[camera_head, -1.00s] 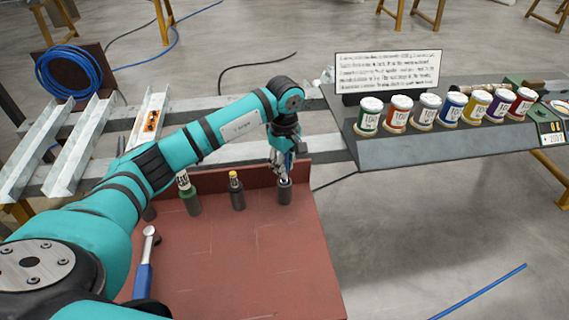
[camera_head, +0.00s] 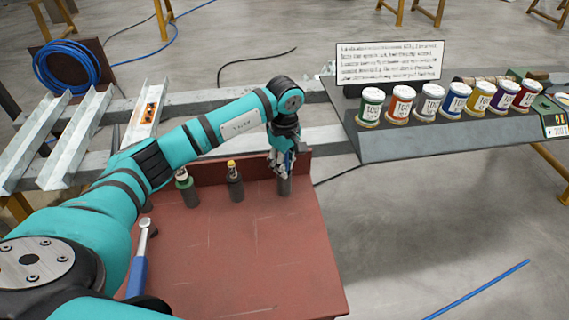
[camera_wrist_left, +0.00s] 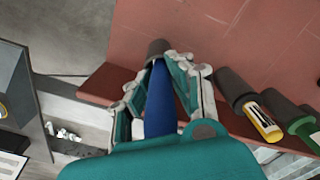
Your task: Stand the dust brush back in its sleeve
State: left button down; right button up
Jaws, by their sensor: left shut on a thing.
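My left gripper (camera_head: 284,170) is shut on the blue dust brush (camera_wrist_left: 161,105), seen between its fingers in the left wrist view. The brush points away from the wrist, and its far end meets the mouth of a dark grey sleeve (camera_wrist_left: 157,47). I cannot tell how far inside it is, and the bristles are not visible. In the head view this sleeve (camera_head: 284,188) stands upright at the back right of the red-brown board (camera_head: 240,255), directly under the gripper. My right gripper is not in view.
Two similar sleeves stand to the left, one with a yellow-topped item (camera_head: 233,166), one with a green item (camera_head: 184,180). A blue-handled wrench (camera_head: 139,270) lies at the board's left. The board's front is clear.

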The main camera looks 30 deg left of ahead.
pick_arm(q)
jog(key=c, duration=1.1)
grip_release()
jog(key=shift+r, duration=0.1)
notch_tip(320, 180, up, 12)
jog(key=shift+f, duration=0.1)
jog(key=shift+s+f, duration=0.1)
